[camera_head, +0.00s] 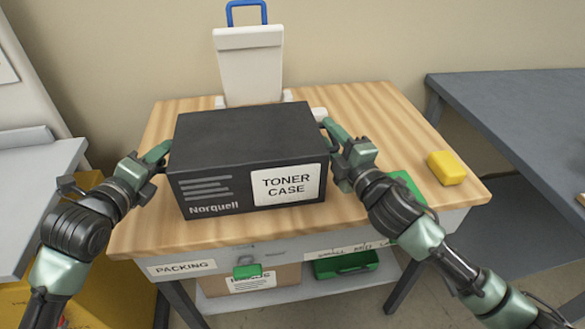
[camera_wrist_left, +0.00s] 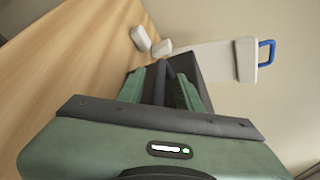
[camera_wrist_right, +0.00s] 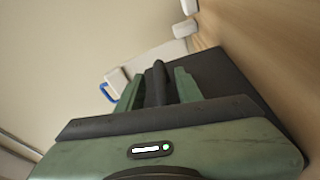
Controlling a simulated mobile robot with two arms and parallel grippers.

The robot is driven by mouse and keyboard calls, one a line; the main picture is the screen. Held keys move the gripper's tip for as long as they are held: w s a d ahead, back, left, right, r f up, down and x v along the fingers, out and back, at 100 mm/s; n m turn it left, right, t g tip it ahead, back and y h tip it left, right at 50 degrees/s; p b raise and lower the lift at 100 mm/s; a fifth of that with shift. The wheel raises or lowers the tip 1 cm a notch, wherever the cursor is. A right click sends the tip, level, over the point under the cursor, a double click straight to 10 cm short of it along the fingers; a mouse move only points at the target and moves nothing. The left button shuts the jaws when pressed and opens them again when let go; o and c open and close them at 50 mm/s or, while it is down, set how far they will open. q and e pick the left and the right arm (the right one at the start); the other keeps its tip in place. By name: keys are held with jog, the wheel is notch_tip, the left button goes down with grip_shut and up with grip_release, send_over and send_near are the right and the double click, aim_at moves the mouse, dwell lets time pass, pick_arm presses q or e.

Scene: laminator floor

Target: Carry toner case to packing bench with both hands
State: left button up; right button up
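The toner case (camera_head: 245,135) is a dark grey box with a white "TONER CASE" label, level at the packing bench (camera_head: 135,225). I cannot tell whether its hidden underside touches the wooden top. My left gripper (camera_head: 158,153) is at its left side and my right gripper (camera_head: 333,131) at its right side. In the left wrist view, the left fingers (camera_wrist_left: 160,88) have a dark bar of the case between them. In the right wrist view, the right fingers (camera_wrist_right: 166,86) likewise straddle a dark bar. Both look shut on the case.
A white holder with a blue handle (camera_head: 250,65) stands at the back. A yellow block (camera_head: 446,168) lies at the right of the top, and a green item (camera_head: 408,187) is partly behind my right arm. Grey tables stand right (camera_head: 500,100) and left (camera_head: 40,185).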

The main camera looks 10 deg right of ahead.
jog(key=shift+s, duration=0.1)
pick_arm(q)
jog(key=v, duration=1.1)
jog(key=shift+s+a, duration=0.2)
jog(key=shift+s, duration=0.15)
pick_arm(e)
jog(key=v, duration=1.2)
